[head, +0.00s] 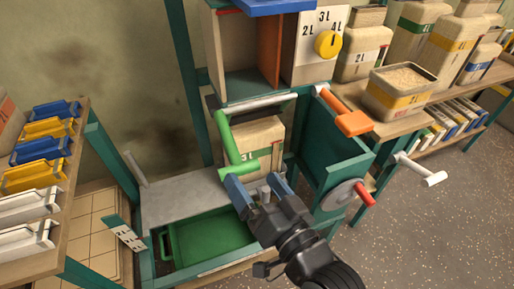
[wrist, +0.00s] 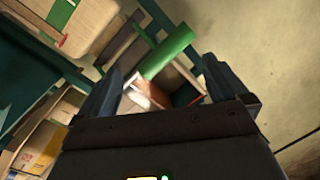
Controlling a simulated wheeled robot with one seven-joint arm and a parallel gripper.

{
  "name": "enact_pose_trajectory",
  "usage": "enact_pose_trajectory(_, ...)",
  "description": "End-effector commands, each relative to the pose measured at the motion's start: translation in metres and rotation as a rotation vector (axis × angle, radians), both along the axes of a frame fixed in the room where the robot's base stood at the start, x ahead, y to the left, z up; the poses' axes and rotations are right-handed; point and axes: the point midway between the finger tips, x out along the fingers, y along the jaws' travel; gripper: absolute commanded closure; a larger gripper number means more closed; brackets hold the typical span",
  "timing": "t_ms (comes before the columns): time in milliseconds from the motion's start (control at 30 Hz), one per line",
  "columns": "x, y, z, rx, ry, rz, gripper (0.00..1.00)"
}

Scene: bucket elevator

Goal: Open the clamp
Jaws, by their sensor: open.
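My gripper (head: 254,184) is open, just below and right of the green grip in the head view. In the wrist view the green grip (wrist: 167,52) shows ahead, between and beyond the open fingers (wrist: 162,78). Nothing is held. Whether a finger touches the grip I cannot tell.
A yellow dial (head: 327,43) is above right. An orange handle (head: 352,122), a red-handled wheel (head: 345,194) and a white handle (head: 424,174) are on the right. A green tray (head: 205,240) lies below. Shelf bins (head: 38,152) are at left; open floor is at right.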

Motion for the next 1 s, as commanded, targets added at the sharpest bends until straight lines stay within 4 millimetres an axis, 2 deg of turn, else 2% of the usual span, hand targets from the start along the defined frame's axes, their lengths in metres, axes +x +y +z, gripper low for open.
enact_pose_trajectory(533,0.062,0.029,0.001,-0.001,-0.001,-0.001,0.0)
enact_pose_trajectory(933,0.069,0.032,0.0,-0.001,0.0,-0.001,0.0)
enact_pose_trajectory(1000,0.069,0.032,0.0,-0.001,0.0,-0.001,0.06)
